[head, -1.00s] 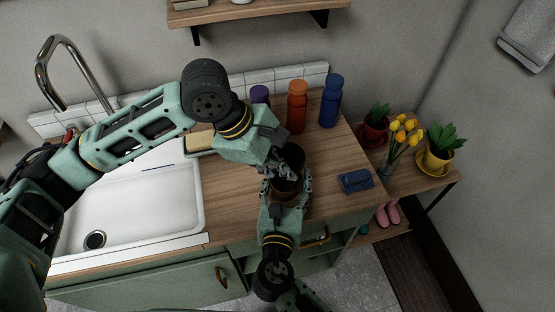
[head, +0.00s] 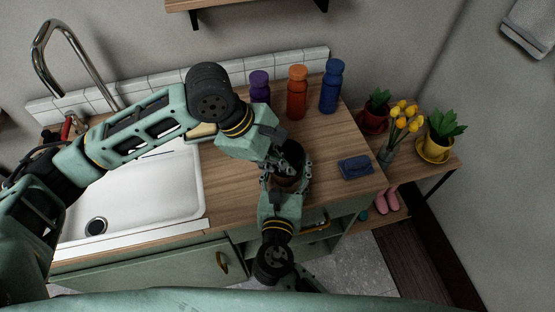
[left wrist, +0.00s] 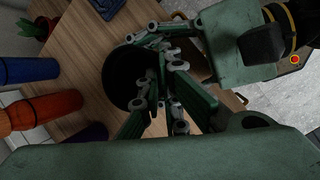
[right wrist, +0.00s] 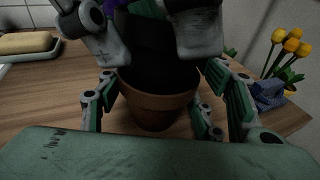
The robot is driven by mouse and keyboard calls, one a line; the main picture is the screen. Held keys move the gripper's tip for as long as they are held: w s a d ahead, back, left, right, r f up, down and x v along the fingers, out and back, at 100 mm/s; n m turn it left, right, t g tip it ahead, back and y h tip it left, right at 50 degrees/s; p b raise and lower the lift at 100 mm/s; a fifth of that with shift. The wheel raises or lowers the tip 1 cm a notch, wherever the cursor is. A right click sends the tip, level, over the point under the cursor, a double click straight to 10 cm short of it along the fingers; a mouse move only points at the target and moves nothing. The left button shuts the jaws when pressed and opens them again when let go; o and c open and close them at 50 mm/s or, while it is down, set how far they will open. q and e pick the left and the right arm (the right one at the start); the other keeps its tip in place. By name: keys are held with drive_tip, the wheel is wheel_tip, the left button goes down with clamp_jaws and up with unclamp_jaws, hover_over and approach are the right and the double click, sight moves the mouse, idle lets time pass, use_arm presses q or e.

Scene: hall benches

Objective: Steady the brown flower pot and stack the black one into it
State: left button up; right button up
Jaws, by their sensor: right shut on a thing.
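The brown pot (right wrist: 152,105) stands upright on the wooden counter, with my right gripper (head: 285,188) shut around its sides, a finger on each side in the right wrist view. The black pot (right wrist: 160,72) sits in the brown pot's mouth, its dark side rising above the brown rim. How deep it sits is hard to tell. In the left wrist view the black pot (left wrist: 127,85) shows its dark round opening beside the fingers. My left gripper (head: 284,152) is just above the pots, its fingertips (right wrist: 155,35) spread apart and open at the black pot's upper part.
Purple (head: 260,88), orange (head: 297,95) and blue (head: 330,88) bottles stand behind the pots. A folded blue cloth (head: 356,167) lies to the right. The sink (head: 140,195) is at left. Potted plants and yellow tulips (head: 402,120) stand on a lower shelf at right.

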use_arm(q)
drive_tip(key=o, duration=0.5)
drive_tip(key=v, duration=1.2)
drive_tip(key=shift+d, duration=0.1)
use_arm(e)
drive_tip(key=o, duration=1.2)
